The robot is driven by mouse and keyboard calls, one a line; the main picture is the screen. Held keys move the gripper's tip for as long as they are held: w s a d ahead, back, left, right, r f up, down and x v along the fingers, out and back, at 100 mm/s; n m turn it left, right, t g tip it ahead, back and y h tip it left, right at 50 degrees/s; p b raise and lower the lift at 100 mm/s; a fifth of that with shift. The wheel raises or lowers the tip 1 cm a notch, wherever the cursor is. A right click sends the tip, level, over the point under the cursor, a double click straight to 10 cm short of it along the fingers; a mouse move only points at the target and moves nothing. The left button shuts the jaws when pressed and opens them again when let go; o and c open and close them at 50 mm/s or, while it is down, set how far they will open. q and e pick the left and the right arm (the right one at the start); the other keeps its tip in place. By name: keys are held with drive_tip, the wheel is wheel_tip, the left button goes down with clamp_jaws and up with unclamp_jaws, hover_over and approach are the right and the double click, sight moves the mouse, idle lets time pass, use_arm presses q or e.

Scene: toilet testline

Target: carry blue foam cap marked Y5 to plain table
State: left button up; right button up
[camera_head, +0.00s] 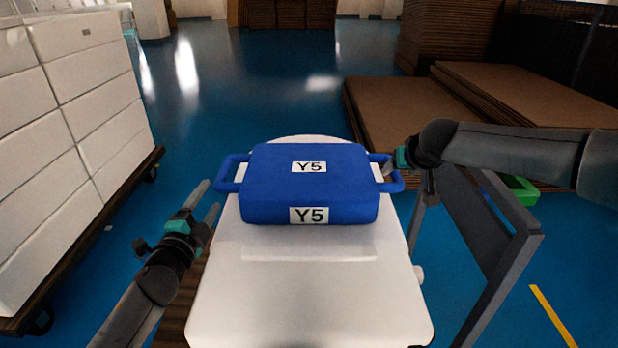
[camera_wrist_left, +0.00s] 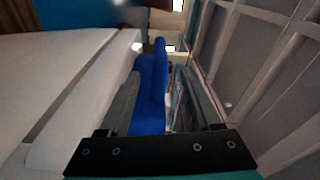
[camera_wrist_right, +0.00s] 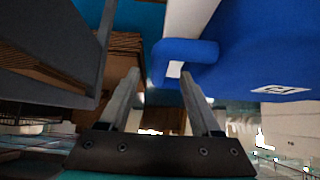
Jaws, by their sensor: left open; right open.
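The blue foam cap (camera_head: 315,185), with Y5 labels on top and front, lies on a white toilet (camera_head: 310,290). It has a loop handle on each side. My left gripper (camera_head: 210,197) is open beside the left handle (camera_head: 227,173); in the left wrist view that handle (camera_wrist_left: 151,95) shows between the fingers, not gripped. My right gripper (camera_head: 388,166) is open at the right handle (camera_head: 393,182); in the right wrist view the handle (camera_wrist_right: 185,50) lies just beyond the fingertips, nearer the right finger. No plain table can be made out.
White stacked boxes (camera_head: 85,95) stand on a brown-edged trolley at the left. Brown stacked sheets (camera_head: 385,115) lie behind on the right. A dark grey frame (camera_head: 475,225) stands close to the right of the toilet. Blue floor (camera_head: 260,90) is open behind the cap.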

sight(221, 179)
use_arm(q)
drive_tip(key=shift+w+d+r, duration=0.1)
drive_tip(key=shift+w+d, duration=0.05)
drive_tip(key=shift+w, duration=1.15)
drive_tip(key=shift+w+d+f, duration=0.1)
drive_tip(key=shift+w+d, duration=0.05)
drive_tip(key=shift+w, duration=1.2)
drive_tip(key=shift+w+d+r, duration=0.1)
drive_tip(key=shift+w+d, duration=0.05)
drive_tip(key=shift+w, duration=1.15)
use_arm(e)
drive_tip(key=shift+x, duration=3.95)
use_arm(q)
drive_tip(key=shift+c, duration=0.2)
clamp_jaws()
use_arm(e)
clamp_jaws()
